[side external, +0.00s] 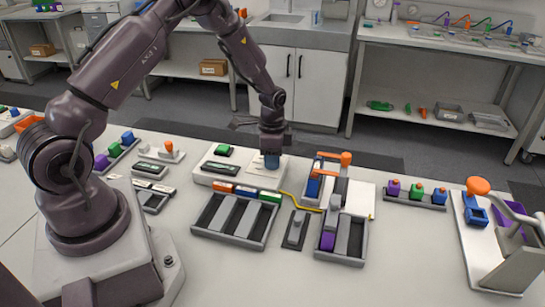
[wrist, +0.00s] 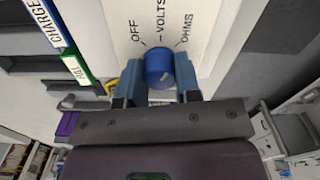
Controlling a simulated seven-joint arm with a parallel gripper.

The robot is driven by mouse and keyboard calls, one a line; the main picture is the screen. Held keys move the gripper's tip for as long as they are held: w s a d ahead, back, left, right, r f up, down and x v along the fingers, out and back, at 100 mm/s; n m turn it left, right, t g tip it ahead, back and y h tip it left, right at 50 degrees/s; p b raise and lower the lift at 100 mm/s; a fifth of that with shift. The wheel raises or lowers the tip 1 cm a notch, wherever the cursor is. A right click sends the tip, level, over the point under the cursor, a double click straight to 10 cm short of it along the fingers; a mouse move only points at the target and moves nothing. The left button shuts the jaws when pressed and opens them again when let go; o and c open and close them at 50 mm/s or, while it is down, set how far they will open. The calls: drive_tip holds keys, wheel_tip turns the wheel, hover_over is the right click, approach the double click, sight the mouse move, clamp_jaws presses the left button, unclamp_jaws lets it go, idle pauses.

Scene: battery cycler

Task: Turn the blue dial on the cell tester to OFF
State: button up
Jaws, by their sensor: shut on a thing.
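The blue dial (wrist: 157,62) sits on the white face of the cell tester (wrist: 205,22), seen from above in the wrist view. The labels OFF, VOLTS and OHMS fan out around its far side. A small pale mark shows on the dial's lower right part; I cannot tell surely which label the dial is set to. My gripper (wrist: 160,78) is shut on the dial, with one finger on each side. In the side external view, my gripper (side external: 271,152) points down at the right end of the cell tester (side external: 212,168) and partly hides the dial.
A grey tray (side external: 235,243) with blue, orange and green labels stands in front of the tester. A yellow cable (side external: 295,201) runs right of it toward a fixture with an orange knob (side external: 346,158).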

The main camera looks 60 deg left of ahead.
drive_tip(key=n, duration=1.2)
drive_tip(key=shift+n, duration=0.4)
idle(0.3)
drive_tip(key=o, duration=0.9)
drive_tip(key=shift+o, duration=0.2)
drive_tip(key=shift+r, duration=0.1)
wheel_tip(320, 180, up, 13)
